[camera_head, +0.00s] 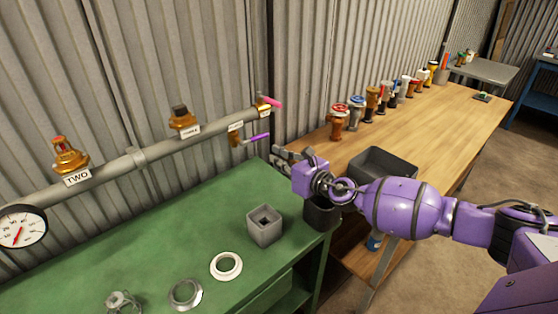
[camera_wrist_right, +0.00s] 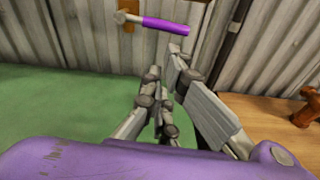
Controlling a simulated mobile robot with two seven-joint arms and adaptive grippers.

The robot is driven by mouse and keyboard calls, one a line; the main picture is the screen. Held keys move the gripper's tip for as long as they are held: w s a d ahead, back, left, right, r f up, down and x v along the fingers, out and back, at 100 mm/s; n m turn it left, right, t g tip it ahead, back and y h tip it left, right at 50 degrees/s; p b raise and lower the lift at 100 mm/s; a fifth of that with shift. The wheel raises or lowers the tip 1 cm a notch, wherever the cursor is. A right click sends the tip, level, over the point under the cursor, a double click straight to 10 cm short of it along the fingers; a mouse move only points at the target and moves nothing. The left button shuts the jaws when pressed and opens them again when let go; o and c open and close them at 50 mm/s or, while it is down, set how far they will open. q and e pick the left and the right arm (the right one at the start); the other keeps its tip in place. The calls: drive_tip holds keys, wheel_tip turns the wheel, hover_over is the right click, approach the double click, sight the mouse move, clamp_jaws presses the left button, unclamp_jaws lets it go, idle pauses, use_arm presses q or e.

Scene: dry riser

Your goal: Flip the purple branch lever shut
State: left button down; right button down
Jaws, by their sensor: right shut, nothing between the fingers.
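The purple branch lever (camera_head: 258,138) is a slim handle on a small brass valve (camera_head: 235,139) below the right end of the wall pipe. It points right, nearly level and tilted slightly up in the head view. In the right wrist view the lever (camera_wrist_right: 166,25) lies across the top, just beyond the fingertips. My right gripper (camera_head: 281,154) is shut and empty, a little right of and below the lever's free end. The right wrist view shows its fingers (camera_wrist_right: 168,60) pointing toward the wall; contact with the lever is not visible. My left gripper is not in view.
A pink lever (camera_head: 271,102) sits above, at the pipe (camera_head: 150,154) end. A wooden bench (camera_head: 415,130) at right holds a dark bin (camera_head: 384,163) and several valves (camera_head: 337,122).

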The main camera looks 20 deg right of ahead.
sight(256, 138)
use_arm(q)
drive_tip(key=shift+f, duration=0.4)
use_arm(e)
drive_tip(key=x, duration=0.6)
drive_tip(key=shift+w, duration=0.15)
drive_tip(key=shift+a+f, duration=0.1)
drive_tip(key=shift+f, duration=0.05)
